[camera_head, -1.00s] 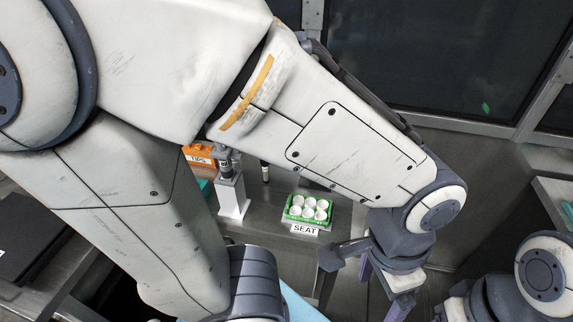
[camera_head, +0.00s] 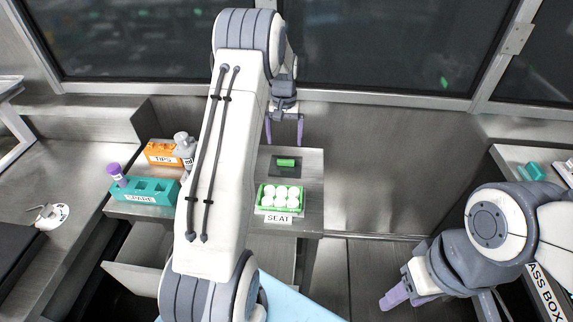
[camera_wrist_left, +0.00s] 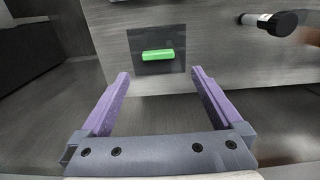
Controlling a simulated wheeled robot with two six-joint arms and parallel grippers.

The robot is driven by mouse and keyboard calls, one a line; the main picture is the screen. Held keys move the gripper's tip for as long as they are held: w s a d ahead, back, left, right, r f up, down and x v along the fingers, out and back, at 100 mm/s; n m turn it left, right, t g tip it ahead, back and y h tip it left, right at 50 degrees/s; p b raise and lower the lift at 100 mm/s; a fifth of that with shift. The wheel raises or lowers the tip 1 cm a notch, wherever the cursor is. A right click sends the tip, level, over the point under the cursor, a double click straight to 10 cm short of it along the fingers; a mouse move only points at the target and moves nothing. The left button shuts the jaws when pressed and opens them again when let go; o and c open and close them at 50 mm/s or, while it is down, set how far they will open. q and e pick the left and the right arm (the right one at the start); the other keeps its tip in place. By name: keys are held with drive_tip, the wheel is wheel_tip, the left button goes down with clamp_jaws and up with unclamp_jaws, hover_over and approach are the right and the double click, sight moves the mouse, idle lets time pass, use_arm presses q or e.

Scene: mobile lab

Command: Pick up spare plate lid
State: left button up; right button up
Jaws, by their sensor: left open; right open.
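A dark, flat square lid with a bright green bar handle (camera_head: 286,163) lies on the grey metal bench, behind the green rack. In the left wrist view the lid (camera_wrist_left: 138,68) lies just beyond the fingertips, its green handle running across the gap. My left gripper (camera_head: 285,131) is open and empty, with its purple fingers pointing at the lid from the far side of the bench. In the left wrist view its fingers (camera_wrist_left: 160,74) stand wide apart and do not touch the lid. My right gripper (camera_head: 408,291) is open and empty, low at the right.
A green rack (camera_head: 259,205) of white round caps sits by the SEAT label, close to the lid. A teal SPARE block (camera_head: 152,199), an orange TIPS box (camera_head: 162,157) and a grey-white device (camera_head: 184,149) stand at left. A dark-ended cylinder (camera_wrist_left: 272,20) shows in the wrist view.

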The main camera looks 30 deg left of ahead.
sight(286, 160)
use_arm(q)
wheel_tip(286, 160, down, 4)
drive_tip(key=shift+r, duration=0.2)
drive_tip(key=shift+d+f+p, duration=0.1)
drive_tip(key=shift+f+p, duration=0.35)
drive_tip(key=shift+f, duration=0.15)
wheel_tip(286, 160, down, 4)
drive_tip(key=shift+w+f+p, duration=0.1)
drive_tip(key=shift+f+p, duration=0.05)
drive_tip(key=shift+p, duration=0.4)
drive_tip(key=c, duration=1.3)
drive_tip(key=shift+o, duration=0.2)
